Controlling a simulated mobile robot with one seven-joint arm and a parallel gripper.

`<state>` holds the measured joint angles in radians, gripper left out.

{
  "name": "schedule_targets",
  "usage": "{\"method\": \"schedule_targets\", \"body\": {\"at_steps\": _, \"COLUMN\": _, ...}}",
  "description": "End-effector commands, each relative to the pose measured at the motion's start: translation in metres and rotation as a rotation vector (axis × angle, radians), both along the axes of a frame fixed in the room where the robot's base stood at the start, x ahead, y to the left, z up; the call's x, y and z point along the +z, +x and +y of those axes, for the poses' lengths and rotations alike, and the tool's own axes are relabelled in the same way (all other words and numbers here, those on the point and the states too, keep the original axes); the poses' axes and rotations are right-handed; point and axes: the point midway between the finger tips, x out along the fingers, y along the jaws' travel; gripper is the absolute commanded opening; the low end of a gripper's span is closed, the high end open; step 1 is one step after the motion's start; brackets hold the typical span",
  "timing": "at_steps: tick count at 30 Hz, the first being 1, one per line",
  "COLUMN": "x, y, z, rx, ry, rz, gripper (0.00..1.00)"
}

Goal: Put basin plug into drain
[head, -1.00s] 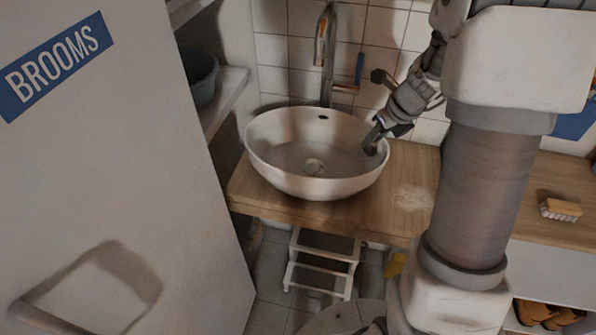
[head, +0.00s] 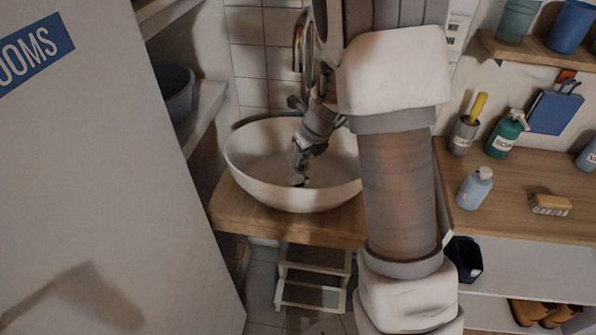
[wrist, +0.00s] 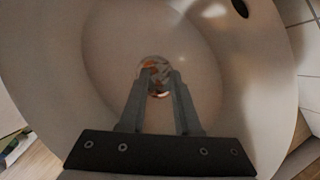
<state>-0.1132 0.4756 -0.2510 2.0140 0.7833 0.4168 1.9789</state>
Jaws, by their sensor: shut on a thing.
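The white oval basin (head: 245,160) sits on a wooden counter; its inside also fills most of the wrist view (wrist: 105,45). My gripper (head: 299,172) reaches down into the basin, its tips low over the bottom. In the wrist view my gripper (wrist: 160,78) has its two fingers close together, shut on a small shiny round piece, the basin plug (wrist: 153,64), with orange and white reflections. In the head view the plug is a tiny pale spot (head: 299,182) at the fingertips. The drain is not clearly visible, hidden by the plug and fingers; I cannot tell whether they touch.
A chrome tap (head: 298,55) stands behind the basin. A white cabinet door (head: 110,180) is at the left. On the right counter are a soap bottle (head: 474,188), a green dispenser (head: 504,135) and a brush (head: 550,204). A step stool (head: 312,275) stands below.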

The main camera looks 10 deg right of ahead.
Motion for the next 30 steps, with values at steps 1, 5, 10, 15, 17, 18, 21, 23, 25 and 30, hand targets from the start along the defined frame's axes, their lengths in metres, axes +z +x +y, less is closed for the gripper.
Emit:
{"method": "schedule_targets", "body": {"at_steps": 1, "x": -0.003, "y": 0.002, "z": 0.004, "rx": 0.000, "ry": -0.001, "rz": 0.000, "gripper": 0.00}}
{"method": "schedule_targets", "body": {"at_steps": 5, "x": -0.009, "y": 0.004, "z": 0.008, "rx": -0.003, "ry": -0.001, "rz": -0.001, "gripper": 0.00}}
{"method": "schedule_targets", "body": {"at_steps": 10, "x": -0.033, "y": 0.003, "z": 0.008, "rx": -0.004, "ry": 0.001, "rz": 0.001, "gripper": 0.00}}
{"method": "schedule_targets", "body": {"at_steps": 15, "x": -0.047, "y": 0.004, "z": 0.008, "rx": -0.002, "ry": 0.000, "rz": -0.001, "gripper": 0.00}}
{"method": "schedule_targets", "body": {"at_steps": 17, "x": -0.046, "y": 0.004, "z": 0.008, "rx": -0.002, "ry": 0.000, "rz": -0.001, "gripper": 0.00}}
{"method": "schedule_targets", "body": {"at_steps": 18, "x": -0.045, "y": 0.004, "z": 0.008, "rx": -0.001, "ry": 0.000, "rz": -0.001, "gripper": 0.00}}
{"method": "schedule_targets", "body": {"at_steps": 21, "x": -0.045, "y": 0.004, "z": 0.008, "rx": -0.001, "ry": 0.000, "rz": -0.001, "gripper": 0.00}}
{"method": "schedule_targets", "body": {"at_steps": 23, "x": -0.047, "y": 0.004, "z": 0.008, "rx": -0.001, "ry": 0.000, "rz": -0.001, "gripper": 0.00}}
{"method": "schedule_targets", "body": {"at_steps": 25, "x": -0.050, "y": 0.004, "z": 0.008, "rx": -0.002, "ry": 0.000, "rz": -0.001, "gripper": 0.00}}
{"method": "schedule_targets", "body": {"at_steps": 30, "x": -0.049, "y": 0.004, "z": 0.008, "rx": -0.001, "ry": 0.000, "rz": 0.000, "gripper": 0.60}}
